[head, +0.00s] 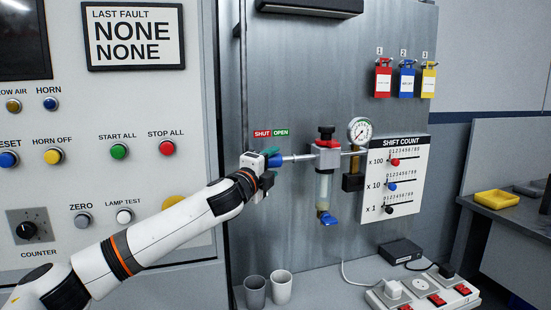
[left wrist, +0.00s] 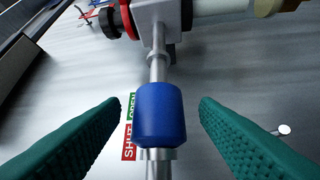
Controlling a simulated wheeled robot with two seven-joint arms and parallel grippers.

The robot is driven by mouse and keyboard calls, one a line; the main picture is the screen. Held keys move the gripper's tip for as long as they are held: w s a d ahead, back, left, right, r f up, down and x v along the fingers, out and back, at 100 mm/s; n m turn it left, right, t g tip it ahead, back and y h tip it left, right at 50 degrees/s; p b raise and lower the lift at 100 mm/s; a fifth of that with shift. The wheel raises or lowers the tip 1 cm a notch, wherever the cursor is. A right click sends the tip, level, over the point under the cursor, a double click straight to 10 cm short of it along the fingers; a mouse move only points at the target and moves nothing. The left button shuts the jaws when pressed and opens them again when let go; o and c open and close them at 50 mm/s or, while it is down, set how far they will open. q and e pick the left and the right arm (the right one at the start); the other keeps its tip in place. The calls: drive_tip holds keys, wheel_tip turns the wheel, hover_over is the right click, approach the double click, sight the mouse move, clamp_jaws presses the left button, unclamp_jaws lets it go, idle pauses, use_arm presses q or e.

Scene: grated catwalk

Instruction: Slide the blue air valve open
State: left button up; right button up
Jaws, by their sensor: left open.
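The blue air valve (head: 275,160) is a sleeve on a thin metal pipe that runs left from the filter unit on the steel panel. It shows large in the left wrist view (left wrist: 158,118). A label with red SHUT at left and green OPEN at right (head: 271,133) is on the panel just above it; part of the label (left wrist: 129,140) is behind the valve in the wrist view. My left gripper (head: 266,168) is at the valve. In the wrist view its green fingers are open, one on each side of the blue sleeve, with gaps on both sides. My right gripper is not in view.
The filter unit (head: 325,175) and a pressure gauge (head: 360,130) are right of the valve. A shift count board (head: 396,178) is further right. Two grey cups (head: 281,288) and a power strip (head: 422,293) stand below. A control cabinet (head: 110,190) with buttons is left.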

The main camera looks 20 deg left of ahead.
sight(285, 160)
use_arm(q)
drive_tip(key=shift+w+d+r, duration=0.1)
drive_tip(key=shift+w+r, duration=0.05)
drive_tip(key=shift+w, duration=0.45)
drive_tip(key=shift+w+d, duration=0.15)
drive_tip(key=shift+w, duration=0.55)
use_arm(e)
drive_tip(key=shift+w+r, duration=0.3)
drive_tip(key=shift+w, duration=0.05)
use_arm(q)
drive_tip(key=c, duration=1)
drive_tip(key=shift+w+d+r+p, duration=0.1)
drive_tip(key=shift+w+d+p, duration=0.3)
drive_tip(key=shift+d, duration=0.15)
drive_tip(key=shift+w+d+r+p, duration=0.1)
drive_tip(key=shift+w+d+p, duration=0.15)
drive_tip(key=shift+d+p, duration=0.2)
drive_tip(key=shift+w+d+f, duration=0.1)
drive_tip(key=shift+w+d, duration=0.1)
drive_tip(key=shift+d, duration=0.15)
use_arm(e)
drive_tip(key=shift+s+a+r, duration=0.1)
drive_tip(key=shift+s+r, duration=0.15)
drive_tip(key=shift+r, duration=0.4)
